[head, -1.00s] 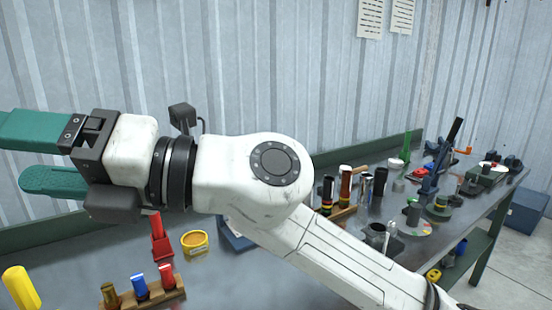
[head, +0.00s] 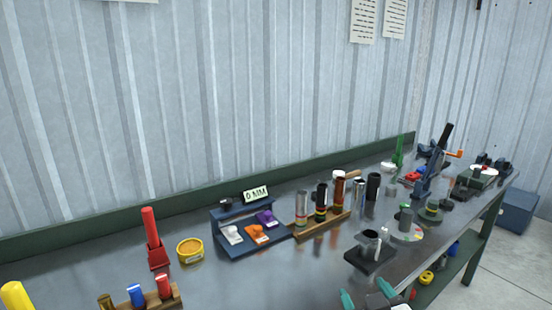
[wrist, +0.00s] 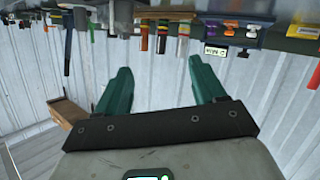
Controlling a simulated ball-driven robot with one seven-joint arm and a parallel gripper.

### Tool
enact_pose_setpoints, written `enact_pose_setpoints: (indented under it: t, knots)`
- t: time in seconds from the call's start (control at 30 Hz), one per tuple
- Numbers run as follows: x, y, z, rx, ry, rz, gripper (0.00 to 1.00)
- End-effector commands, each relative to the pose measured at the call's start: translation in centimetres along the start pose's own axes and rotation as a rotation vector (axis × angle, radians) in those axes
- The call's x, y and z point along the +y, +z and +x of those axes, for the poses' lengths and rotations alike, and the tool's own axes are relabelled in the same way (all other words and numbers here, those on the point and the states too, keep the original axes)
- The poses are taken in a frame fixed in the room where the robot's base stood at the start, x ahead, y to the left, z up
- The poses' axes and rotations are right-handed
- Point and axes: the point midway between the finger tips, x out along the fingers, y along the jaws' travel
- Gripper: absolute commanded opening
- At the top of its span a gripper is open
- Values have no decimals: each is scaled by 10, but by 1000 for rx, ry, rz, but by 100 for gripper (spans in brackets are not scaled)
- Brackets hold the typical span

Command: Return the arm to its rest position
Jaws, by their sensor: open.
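My gripper (head: 366,294) shows at the bottom edge of the head view, low and near the front side of the workbench (head: 270,285). Only its teal fingertips and a little of the grey part behind them are in that picture; the rest of my arm is cut off. In the wrist view the two teal fingers (wrist: 160,75) stand apart with nothing between them. The gripper is open and empty. The wrist picture is upside down, with the bench objects along its top edge.
A dark stand with a cup (head: 370,255) is close behind my fingertips. A wooden rack of tubes (head: 322,224), a blue display stand (head: 248,232), a yellow tin (head: 190,250) and a red tool (head: 155,240) stand further back. A blue box (head: 517,215) is on the floor.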

Motion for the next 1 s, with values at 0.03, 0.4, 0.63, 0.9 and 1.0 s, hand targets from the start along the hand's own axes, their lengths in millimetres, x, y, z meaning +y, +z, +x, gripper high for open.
enact_pose_setpoints:
  t: [0.03, 0.4, 0.63, 0.9, 1.0]
  knots:
    - [2, 35, -9, -96, -9, 29, 70]
    - [8, 252, -138, -784, -83, 193, 70]
    - [11, 320, -231, -1096, -124, 245, 70]
    - [12, 336, -263, -1192, -138, 259, 70]
    - [12, 336, -262, -1191, -138, 259, 70]
